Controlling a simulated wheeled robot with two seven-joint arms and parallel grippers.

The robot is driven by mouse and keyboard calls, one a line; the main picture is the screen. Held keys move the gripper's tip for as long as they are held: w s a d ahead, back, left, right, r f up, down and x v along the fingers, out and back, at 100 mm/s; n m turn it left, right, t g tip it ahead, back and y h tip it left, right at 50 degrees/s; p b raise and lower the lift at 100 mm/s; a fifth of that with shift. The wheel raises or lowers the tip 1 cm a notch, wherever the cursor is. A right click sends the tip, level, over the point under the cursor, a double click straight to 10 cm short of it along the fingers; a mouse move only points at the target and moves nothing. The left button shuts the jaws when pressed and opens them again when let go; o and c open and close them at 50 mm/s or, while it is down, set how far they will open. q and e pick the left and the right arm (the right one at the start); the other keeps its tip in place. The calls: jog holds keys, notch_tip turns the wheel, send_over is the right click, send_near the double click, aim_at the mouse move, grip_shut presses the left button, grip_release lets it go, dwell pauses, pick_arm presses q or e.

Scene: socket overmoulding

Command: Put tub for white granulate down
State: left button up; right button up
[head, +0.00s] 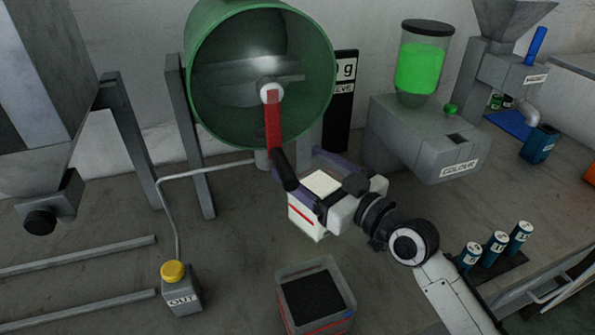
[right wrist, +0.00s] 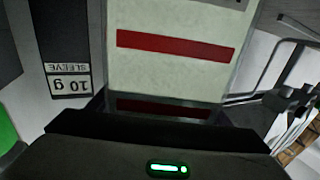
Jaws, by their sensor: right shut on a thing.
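The tub for white granulate (head: 303,222) is a pale box with a red stripe and a whitish top. It is in the middle of the head view, in front of the green drum. My right gripper (head: 325,190) is shut on it, and the arm comes in from the lower right. In the right wrist view the tub (right wrist: 175,70) fills the upper middle, its red stripe facing the camera. It looks about upright; whether its base touches the bench is unclear. My left gripper is not in view.
A tub of black granulate (head: 315,297) stands in front. The green drum (head: 215,110) with its red-armed crank (head: 274,120) is close behind. A grey box with a yellow button (head: 173,272) stands left. Several blue cylinders (head: 496,246) stand right.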

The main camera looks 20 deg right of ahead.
aim_at(304, 180)
jog(key=shift+x, duration=1.15)
jog(key=shift+w, duration=0.15)
jog(key=shift+f+b, duration=0.55)
jog(key=shift+f, duration=1.3)
jog(key=o, duration=1.7)
